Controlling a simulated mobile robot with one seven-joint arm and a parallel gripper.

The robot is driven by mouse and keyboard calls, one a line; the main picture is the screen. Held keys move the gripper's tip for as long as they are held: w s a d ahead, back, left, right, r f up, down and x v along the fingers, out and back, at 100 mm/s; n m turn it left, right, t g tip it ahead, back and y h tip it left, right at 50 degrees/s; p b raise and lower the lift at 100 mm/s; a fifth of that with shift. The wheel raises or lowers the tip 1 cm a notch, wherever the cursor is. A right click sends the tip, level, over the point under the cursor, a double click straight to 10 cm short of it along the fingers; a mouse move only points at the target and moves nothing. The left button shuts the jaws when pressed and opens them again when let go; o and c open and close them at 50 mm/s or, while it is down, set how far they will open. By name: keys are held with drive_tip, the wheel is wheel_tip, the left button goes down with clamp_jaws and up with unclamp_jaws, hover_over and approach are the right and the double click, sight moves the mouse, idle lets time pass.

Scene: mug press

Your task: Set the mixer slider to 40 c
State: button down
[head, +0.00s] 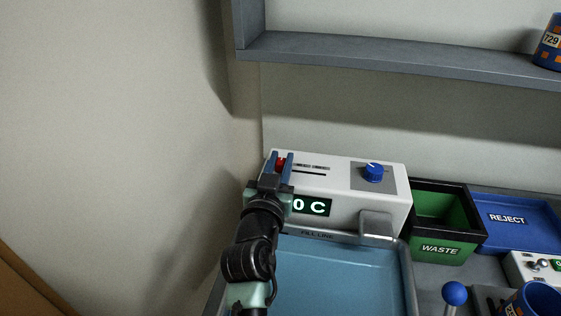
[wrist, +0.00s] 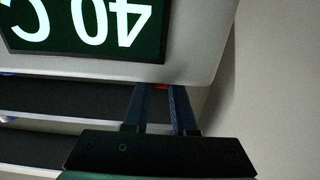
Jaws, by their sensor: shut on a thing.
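The white mixer box (head: 345,210) stands at the back of the counter against the wall. Its red slider knob (head: 281,164) is at the left end of a dark slot on the top. My gripper (head: 279,160) is shut on this knob, one blue finger on each side. The wrist view shows a bit of the red knob (wrist: 160,86) between the fingers. The green display (head: 318,207) shows "0 C" in the head view, its left part hidden by my gripper. In the wrist view the display (wrist: 85,22) reads "40 C", upside down.
A blue dial (head: 373,172) sits on the box's right top. A blue basin (head: 330,275) lies in front. A green WASTE bin (head: 440,248) and a blue REJECT tray (head: 505,216) stand to the right. A wall (head: 120,150) is close on the left, a shelf (head: 400,63) above.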

sight(300, 173)
drive_tip(key=shift+d, duration=0.1)
drive_tip(key=d+p, duration=0.2)
drive_tip(key=d, duration=0.1)
drive_tip(key=shift+s+d, duration=0.15)
drive_tip(key=shift+s, duration=0.25)
drive_tip(key=shift+d, duration=0.3)
drive_tip(key=shift+f, duration=0.1)
drive_tip(key=c, duration=0.7)
unclamp_jaws()
drive_tip(key=shift+a, duration=0.1)
